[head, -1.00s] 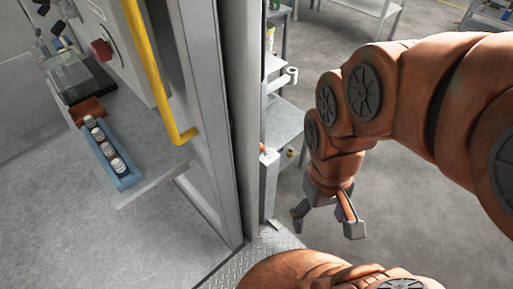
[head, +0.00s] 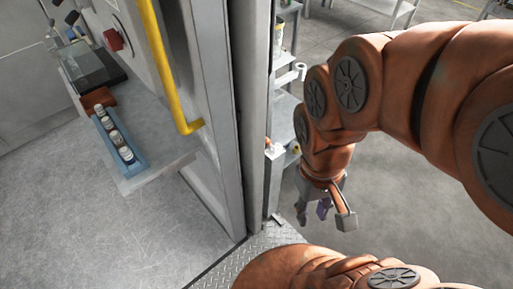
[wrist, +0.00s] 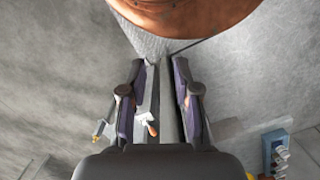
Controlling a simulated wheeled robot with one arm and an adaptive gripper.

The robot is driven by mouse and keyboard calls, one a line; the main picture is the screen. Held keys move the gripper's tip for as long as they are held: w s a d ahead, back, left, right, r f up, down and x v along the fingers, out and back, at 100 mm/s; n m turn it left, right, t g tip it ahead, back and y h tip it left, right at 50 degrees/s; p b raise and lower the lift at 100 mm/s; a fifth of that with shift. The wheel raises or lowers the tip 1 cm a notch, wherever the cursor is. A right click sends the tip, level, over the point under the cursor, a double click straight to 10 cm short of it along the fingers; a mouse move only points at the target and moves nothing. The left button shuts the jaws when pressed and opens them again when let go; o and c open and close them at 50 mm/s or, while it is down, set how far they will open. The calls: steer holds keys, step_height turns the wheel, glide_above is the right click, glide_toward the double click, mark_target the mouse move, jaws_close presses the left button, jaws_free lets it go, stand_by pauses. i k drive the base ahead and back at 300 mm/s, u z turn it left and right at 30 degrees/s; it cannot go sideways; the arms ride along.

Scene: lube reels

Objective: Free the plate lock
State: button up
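I cannot pick out the plate lock for certain. A small orange-tipped part (wrist: 152,129) shows between my fingers in the wrist view, lower in depth than they are. A small orange part (head: 268,144) also shows beside the grey post in the head view; I cannot tell if it is the same one. My gripper (head: 324,214) hangs to the right of the post, pointing down, with its fingers apart and nothing between them. In the wrist view my gripper (wrist: 160,88) is open above a grey upright, with no visible contact.
A grey door post (head: 253,110) stands left of my arm, with a yellow handle (head: 160,70) further left. Inside are a blue tray (head: 122,148) of several small bottles and a red knob (head: 113,40). Shelving (head: 284,115) stands behind the gripper.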

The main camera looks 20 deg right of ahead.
mark_target(268, 140)
steer(key=u, duration=2.6)
steer(key=k, duration=1.2)
steer(key=z, duration=0.05)
